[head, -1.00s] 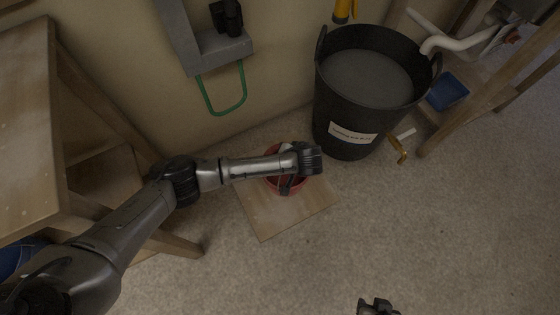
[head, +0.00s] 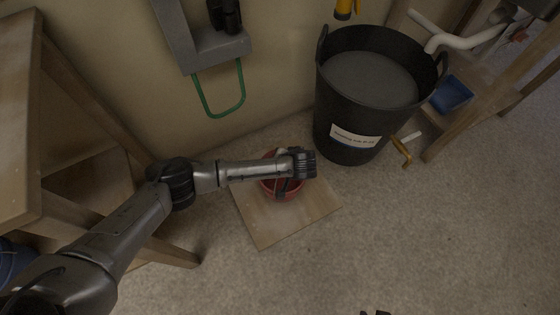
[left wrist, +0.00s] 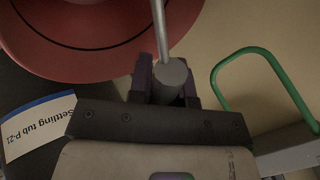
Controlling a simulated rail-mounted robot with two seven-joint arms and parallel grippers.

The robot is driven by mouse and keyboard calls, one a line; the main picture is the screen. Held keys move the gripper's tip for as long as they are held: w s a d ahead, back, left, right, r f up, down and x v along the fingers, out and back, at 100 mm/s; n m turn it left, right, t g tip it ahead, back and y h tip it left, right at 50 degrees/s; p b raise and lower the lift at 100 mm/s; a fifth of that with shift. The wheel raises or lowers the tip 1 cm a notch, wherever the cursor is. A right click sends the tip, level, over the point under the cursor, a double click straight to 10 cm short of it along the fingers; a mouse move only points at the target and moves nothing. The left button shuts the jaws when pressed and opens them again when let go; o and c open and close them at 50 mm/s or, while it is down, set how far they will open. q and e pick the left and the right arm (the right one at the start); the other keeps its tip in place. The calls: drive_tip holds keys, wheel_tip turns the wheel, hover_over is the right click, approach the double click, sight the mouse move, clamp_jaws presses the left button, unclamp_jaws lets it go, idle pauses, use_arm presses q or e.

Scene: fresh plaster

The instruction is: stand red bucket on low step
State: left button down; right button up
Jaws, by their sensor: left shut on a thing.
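The red bucket (head: 268,188) is over the low wooden step (head: 290,222), largely hidden under my left arm. It looks upright, but I cannot tell whether its base touches the step. My left gripper (head: 283,187) is at the bucket, seen from above. In the left wrist view the gripper (left wrist: 165,84) is shut on the bucket's grey metal handle (left wrist: 160,30), and the red bucket (left wrist: 110,65) fills the upper left. A small dark piece of my right gripper (head: 375,312) shows at the bottom edge of the head view; its fingers are cut off.
A large black tub (head: 350,148) with grey contents stands right of the step, close to the wall. A wooden bench (head: 18,130) is at left. A green loop (head: 241,98) hangs from a grey wall bracket (head: 215,48). The floor at right front is clear.

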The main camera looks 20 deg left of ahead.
use_arm(q)
drive_tip(key=shift+f, duration=0.1)
drive_tip(key=c, duration=1.1)
unclamp_jaws()
drive_tip(key=shift+f, duration=0.1)
drive_tip(key=shift+o, duration=0.2)
drive_tip(key=shift+d+r, duration=0.1)
drive_tip(key=shift+r, duration=0.35)
drive_tip(key=p+v, duration=0.6)
drive_tip(key=v, duration=0.5)
drive_tip(key=shift+d+p, duration=0.25)
drive_tip(key=shift+p, duration=0.05)
drive_tip(key=shift+s+r, duration=0.15)
